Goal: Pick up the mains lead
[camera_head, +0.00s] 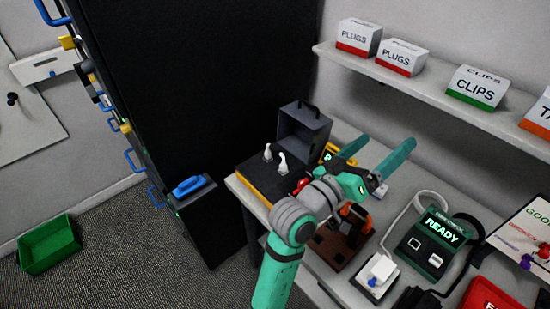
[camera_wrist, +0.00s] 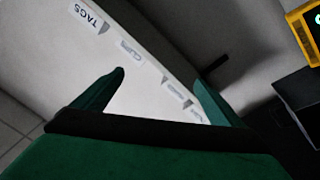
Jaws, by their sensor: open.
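My gripper (camera_head: 377,156) is open and empty, raised above the bench in the head view, its two green fingers pointing up and to the right. In the wrist view, the open fingers (camera_wrist: 160,85) show against the shelf and wall. I cannot make out the mains lead for certain in either view. A pale cable (camera_head: 410,206) loops by the tester (camera_head: 437,243) with the lit READY display. My arm hides part of the bench.
A shelf (camera_head: 440,98) above the bench carries boxes marked PLUGS (camera_head: 359,37) and CLIPS (camera_head: 477,87). A dark open-lidded case (camera_head: 303,128) stands at the bench's back. A black cabinet (camera_head: 190,80) rises at left; a green bin (camera_head: 49,244) sits on the floor.

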